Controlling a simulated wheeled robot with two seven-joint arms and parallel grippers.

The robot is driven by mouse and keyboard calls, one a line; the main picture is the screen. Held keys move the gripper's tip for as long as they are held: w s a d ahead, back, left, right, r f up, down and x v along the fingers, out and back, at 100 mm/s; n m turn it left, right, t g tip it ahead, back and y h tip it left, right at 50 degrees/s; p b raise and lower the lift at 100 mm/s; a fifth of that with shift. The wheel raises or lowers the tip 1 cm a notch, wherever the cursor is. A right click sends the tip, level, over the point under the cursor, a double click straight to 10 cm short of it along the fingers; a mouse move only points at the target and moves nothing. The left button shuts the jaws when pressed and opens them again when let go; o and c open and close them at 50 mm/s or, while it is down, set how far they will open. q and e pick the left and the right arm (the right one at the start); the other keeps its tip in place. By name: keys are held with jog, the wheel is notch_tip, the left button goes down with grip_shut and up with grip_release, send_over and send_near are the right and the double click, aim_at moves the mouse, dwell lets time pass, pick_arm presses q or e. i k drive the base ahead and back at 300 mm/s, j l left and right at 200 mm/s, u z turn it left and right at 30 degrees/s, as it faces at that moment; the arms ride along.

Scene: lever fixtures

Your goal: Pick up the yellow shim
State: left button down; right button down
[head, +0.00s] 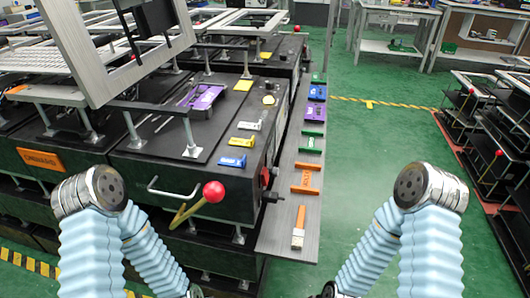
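Several small yellow pieces lie on the black fixture tops, and I cannot tell for sure which is the yellow shim. A flat yellow block (243,85) lies beside the purple part. A small yellow piece (241,142) lies nearer, between a white piece (250,126) and a blue piece (233,161). Another yellow patch (265,56) shows farther back. My two arms, in light blue sleeves, come in at the lower left and lower right. They reach down past the bottom edge, away from all the yellow pieces. Both grippers are out of view.
A red-knobbed lever (213,192) sticks out at the black fixture's front. A grey side shelf (285,218) holds a brush (299,228), orange pieces, green pieces and a purple part. A metal frame (120,40) stands at upper left. Green floor (370,150) is clear on the right.

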aim_at(233, 141)
jog(key=l+u, duration=0.2)
jog(key=l, duration=0.25)
jog(key=k+l+u, duration=0.2)
jog(key=l, duration=0.2)
jog(key=k+l+u, duration=0.1)
jog(key=l+u, duration=0.15)
jog(key=l, duration=0.2)
jog(key=k+l+u, duration=0.2)
jog(key=l, duration=0.2)
jog(key=k+l+u, duration=0.2)
jog(key=l, duration=0.2)
jog(key=u, duration=0.3)
jog(key=i+l+u, duration=0.15)
jog(key=u, duration=0.2)
jog(key=l+u, duration=0.3)
jog(key=i+l+u, duration=0.15)
jog(key=l+u, duration=0.4)
jog(key=l, duration=1.45)
